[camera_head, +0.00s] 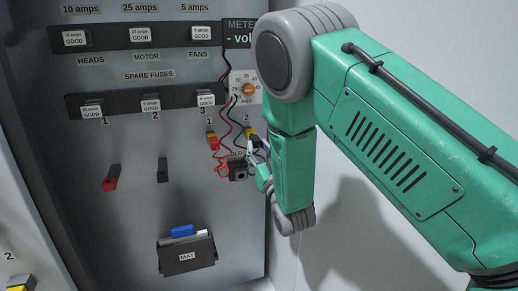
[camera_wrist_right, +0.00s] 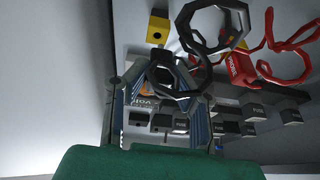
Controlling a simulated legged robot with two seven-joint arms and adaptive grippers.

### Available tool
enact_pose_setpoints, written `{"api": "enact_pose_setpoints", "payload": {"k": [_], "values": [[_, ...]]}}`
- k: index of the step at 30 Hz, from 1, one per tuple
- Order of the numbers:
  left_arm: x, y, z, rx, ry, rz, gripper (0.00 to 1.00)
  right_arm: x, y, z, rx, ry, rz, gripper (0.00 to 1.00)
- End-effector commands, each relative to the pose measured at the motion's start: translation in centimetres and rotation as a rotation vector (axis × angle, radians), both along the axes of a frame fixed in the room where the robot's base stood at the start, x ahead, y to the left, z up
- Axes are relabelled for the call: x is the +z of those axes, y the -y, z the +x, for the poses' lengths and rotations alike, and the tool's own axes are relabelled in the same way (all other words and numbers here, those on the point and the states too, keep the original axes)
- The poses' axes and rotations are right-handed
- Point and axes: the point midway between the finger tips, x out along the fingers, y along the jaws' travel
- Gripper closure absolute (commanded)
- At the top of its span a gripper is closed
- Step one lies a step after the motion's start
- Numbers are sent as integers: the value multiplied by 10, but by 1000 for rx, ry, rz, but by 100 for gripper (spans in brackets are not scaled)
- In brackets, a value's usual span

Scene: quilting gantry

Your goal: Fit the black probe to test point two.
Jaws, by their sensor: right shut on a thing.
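The yellow test point two (camera_head: 250,133) is on the grey panel under the label 2, just above my right gripper (camera_head: 256,163). A yellow block (camera_wrist_right: 157,32) shows at the top of the wrist view. I cannot tell whether the probe tip touches the test point. The red probe (camera_head: 213,143) is at the yellow test point one, and it also shows in the wrist view (camera_wrist_right: 238,69). My left gripper is not in view.
The meter (camera_head: 243,88) has an orange dial, with red and black leads hanging near my right gripper. A small dark box (camera_head: 237,172) is just left of the gripper. Fuse rows (camera_head: 140,103), red and black pegs and a MAT pocket (camera_head: 188,257) are further left.

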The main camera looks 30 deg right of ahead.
Motion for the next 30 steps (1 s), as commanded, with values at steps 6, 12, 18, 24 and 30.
{"api": "enact_pose_setpoints", "payload": {"k": [6, 12, 18, 24, 30], "values": [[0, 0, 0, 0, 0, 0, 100, 0, 0, 0, 0, 1, 0, 100], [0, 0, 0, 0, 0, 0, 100, 0, 0, 2, 1, 1, -1, 100], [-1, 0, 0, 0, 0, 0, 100, 0, 1, 6, 1, 2, -1, 100], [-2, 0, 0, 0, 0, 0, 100, 0, 2, 11, 1, 1, -1, 100], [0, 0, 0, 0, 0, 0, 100, 0, 2, 9, 0, 0, 0, 100]]}}
